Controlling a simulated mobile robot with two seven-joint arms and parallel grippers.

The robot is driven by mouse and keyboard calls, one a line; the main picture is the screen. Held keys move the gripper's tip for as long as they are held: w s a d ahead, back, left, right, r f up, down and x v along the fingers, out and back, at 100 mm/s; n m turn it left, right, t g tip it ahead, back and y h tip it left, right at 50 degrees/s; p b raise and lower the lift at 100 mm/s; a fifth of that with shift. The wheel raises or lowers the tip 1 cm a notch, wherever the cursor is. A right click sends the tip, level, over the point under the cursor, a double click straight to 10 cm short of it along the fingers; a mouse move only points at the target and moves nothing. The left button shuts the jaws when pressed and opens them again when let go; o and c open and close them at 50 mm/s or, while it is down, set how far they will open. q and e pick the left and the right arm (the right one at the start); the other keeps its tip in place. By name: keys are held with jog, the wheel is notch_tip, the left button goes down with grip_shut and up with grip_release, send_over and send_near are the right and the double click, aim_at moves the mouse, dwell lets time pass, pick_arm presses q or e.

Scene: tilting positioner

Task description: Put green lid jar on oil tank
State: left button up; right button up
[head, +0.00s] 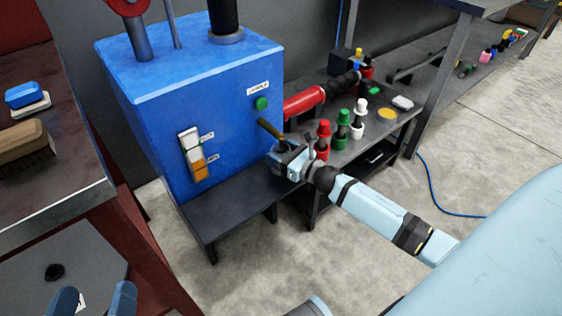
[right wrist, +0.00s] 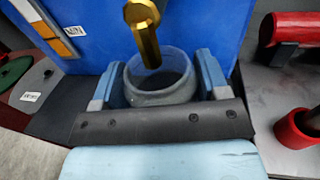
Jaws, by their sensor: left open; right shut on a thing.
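The oil tank (head: 150,110) is the large blue box at the middle left of the head view, with a brass tap (head: 270,129) on its right face. My right gripper (head: 290,160) is below that tap. In the right wrist view it is shut on a clear, open-topped glass jar (right wrist: 160,98), with a finger on each side. The brass spout (right wrist: 145,30) is over the jar's mouth; no lid is on it. A green disc (right wrist: 14,72) lies on a grey surface at the left of that view. My left gripper (head: 94,303) is open and empty at the bottom left.
A dark step (head: 225,205) stands before the tank. Red, green and white bottles (head: 341,135), a red cylinder (head: 304,102) and a yellow disc (head: 387,113) are on the bench to the right. A workbench (head: 60,205) with brushes is at the left.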

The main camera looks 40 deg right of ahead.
pick_arm(q)
jog(key=shift+d+f+g+b, duration=0.15)
jog(key=shift+f+g+b, duration=0.4)
jog(key=shift+f, duration=0.75)
pick_arm(e)
jog(key=shift+f, duration=1.55)
jog(key=shift+f, duration=0.2)
jog(key=o, duration=1)
pick_arm(q)
jog(key=shift+f, duration=0.1)
pick_arm(e)
jog(key=shift+r, duration=0.1)
